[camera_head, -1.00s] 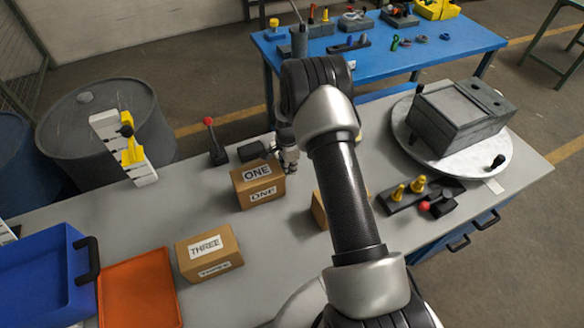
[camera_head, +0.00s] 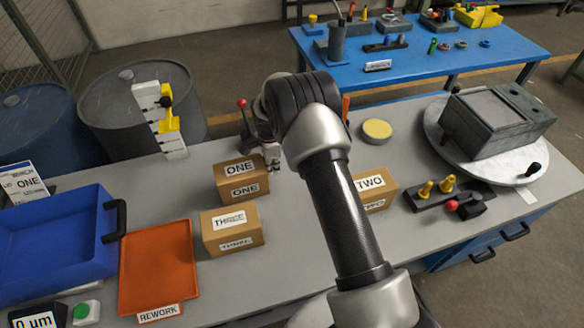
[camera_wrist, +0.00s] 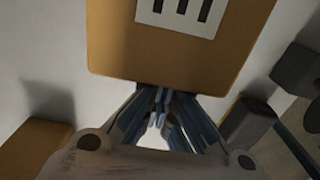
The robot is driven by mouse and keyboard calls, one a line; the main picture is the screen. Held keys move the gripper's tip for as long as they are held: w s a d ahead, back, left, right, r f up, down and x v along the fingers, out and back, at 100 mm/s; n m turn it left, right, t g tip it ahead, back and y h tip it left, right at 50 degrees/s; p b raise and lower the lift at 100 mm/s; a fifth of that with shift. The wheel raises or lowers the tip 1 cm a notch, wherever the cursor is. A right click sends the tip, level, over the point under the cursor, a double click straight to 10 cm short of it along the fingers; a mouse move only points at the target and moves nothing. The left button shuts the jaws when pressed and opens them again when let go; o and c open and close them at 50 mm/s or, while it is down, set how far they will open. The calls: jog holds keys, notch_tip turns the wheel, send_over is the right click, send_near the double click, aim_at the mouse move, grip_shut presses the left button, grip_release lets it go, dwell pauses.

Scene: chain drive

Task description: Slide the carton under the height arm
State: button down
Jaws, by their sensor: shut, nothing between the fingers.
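Carton ONE (camera_head: 242,181) stands upright on the grey bench, just behind carton THREE (camera_head: 231,229). Carton TWO (camera_head: 376,189) stands to the right, partly hidden by my arm. The height gauge is a white scale post (camera_head: 150,112) with a yellow arm (camera_head: 168,122); it stands at the back left, apart from carton ONE. My gripper (camera_head: 273,160) is low at the right rear of carton ONE, mostly hidden by my arm. In the wrist view its fingers (camera_wrist: 158,118) are shut and empty, close against a labelled carton (camera_wrist: 180,50); contact is not certain.
A red-knobbed lever (camera_head: 243,118) stands behind carton ONE. A round turntable (camera_head: 480,155) is at the right. Bare bench lies between carton ONE and the gauge.

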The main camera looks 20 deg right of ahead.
aim_at(234, 178)
jog(key=a, duration=0.8)
jog(key=a+b, duration=0.1)
jog(key=a, duration=0.4)
jog(key=shift+s+r, duration=0.1)
jog(key=shift+s, duration=0.15)
jog(key=shift+d, duration=0.1)
